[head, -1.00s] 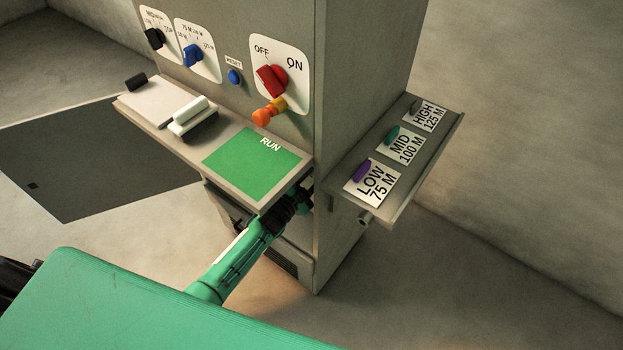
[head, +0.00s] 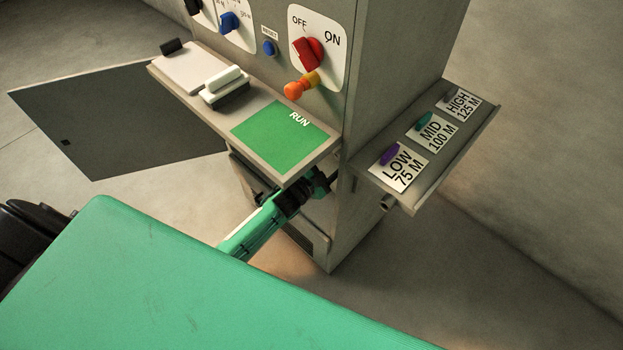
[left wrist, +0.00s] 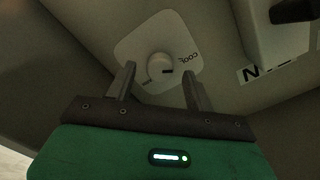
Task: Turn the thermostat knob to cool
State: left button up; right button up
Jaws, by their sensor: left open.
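The thermostat knob (left wrist: 158,66) is a round pale knob on a white rounded plate (left wrist: 143,47) in the left wrist view. COOL is printed at the plate's right; a small label at its lower left is too blurred to read. A short dark mark on the knob sits on its right side, apparently off the COOL word. My left gripper (left wrist: 159,70) is open, one finger to each side of the knob; I cannot tell whether they touch it. In the head view my left gripper (head: 312,186) is under the green RUN shelf, which hides the knob. My right gripper is not in view.
The RUN shelf (head: 280,135) juts out above my left gripper. A side shelf (head: 470,125) with LOW, MID and HIGH cards stands right. A red OFF/ON switch (head: 308,54) and blue knobs are on the cabinet face.

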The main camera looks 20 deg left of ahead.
pick_arm(q)
jog(key=b+v, duration=0.1)
jog(key=v, duration=1)
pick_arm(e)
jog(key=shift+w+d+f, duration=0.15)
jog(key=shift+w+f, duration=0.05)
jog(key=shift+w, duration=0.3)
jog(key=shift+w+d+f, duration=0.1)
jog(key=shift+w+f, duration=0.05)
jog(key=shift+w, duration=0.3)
pick_arm(q)
jog(key=shift+s, duration=0.15)
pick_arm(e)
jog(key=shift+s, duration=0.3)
